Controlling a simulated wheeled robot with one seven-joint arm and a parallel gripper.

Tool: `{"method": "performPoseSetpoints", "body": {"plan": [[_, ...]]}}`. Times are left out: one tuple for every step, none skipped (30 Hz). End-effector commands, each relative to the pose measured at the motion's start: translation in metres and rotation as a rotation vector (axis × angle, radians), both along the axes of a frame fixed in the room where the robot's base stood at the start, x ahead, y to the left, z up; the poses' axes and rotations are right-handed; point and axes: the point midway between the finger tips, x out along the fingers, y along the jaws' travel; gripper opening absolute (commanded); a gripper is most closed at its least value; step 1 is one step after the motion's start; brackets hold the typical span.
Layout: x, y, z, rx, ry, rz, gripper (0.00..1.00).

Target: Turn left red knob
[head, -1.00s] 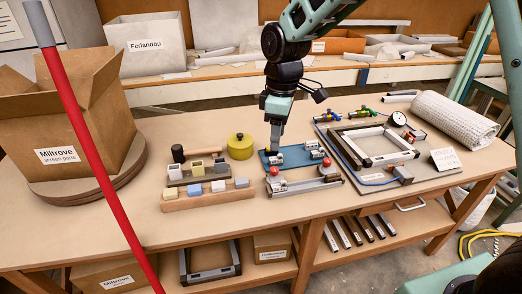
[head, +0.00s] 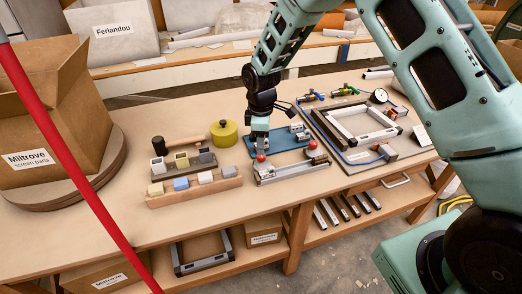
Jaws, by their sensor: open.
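The left red knob (head: 261,158) sits on the left end of a small grey metal fixture (head: 290,171) near the front middle of the bench. A second red knob (head: 313,144) is on the fixture's right end. My gripper (head: 261,149) points straight down with its fingertips right above or around the left knob. I cannot tell from this distance whether the fingers touch it. The jaws look narrow but open, and the fingers partly cover the knob's top.
A blue plate (head: 288,139) lies just behind the fixture. A wooden block rack (head: 195,193) and a yellow round tin (head: 224,133) stand to the left. A frame jig (head: 355,131) lies to the right. The bench front edge is clear.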

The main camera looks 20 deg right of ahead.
Motion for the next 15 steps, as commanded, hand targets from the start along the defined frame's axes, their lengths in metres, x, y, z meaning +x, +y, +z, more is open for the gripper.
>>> {"method": "performPoseSetpoints", "body": {"plan": [[-0.001, 0.000, -0.010, -0.001, 0.005, 0.001, 0.49], [-0.001, 0.001, -0.015, -0.001, 0.004, 0.001, 0.49], [-0.001, 0.001, -0.022, -0.001, 0.004, 0.001, 0.49], [-0.001, 0.000, -0.026, -0.001, 0.004, 0.001, 0.49], [-0.001, 0.001, -0.030, 0.000, 0.002, 0.001, 0.49], [0.000, 0.001, -0.035, 0.000, 0.002, 0.001, 0.49], [0.000, 0.000, -0.038, 0.000, 0.002, 0.001, 0.49], [0.000, 0.000, -0.041, -0.001, 0.001, 0.001, 0.49], [0.000, 0.000, -0.044, 0.000, 0.000, 0.001, 0.49], [0.000, 0.000, -0.046, 0.000, 0.000, 0.001, 0.49], [0.000, 0.000, -0.048, 0.000, 0.000, 0.001, 0.49], [0.000, 0.000, -0.049, 0.000, 0.000, 0.001, 0.49], [0.000, 0.000, -0.050, 0.000, -0.001, 0.001, 0.49], [0.000, 0.000, -0.051, 0.001, -0.001, 0.001, 0.49], [0.000, 0.000, -0.051, 0.001, -0.001, 0.001, 0.49]]}}
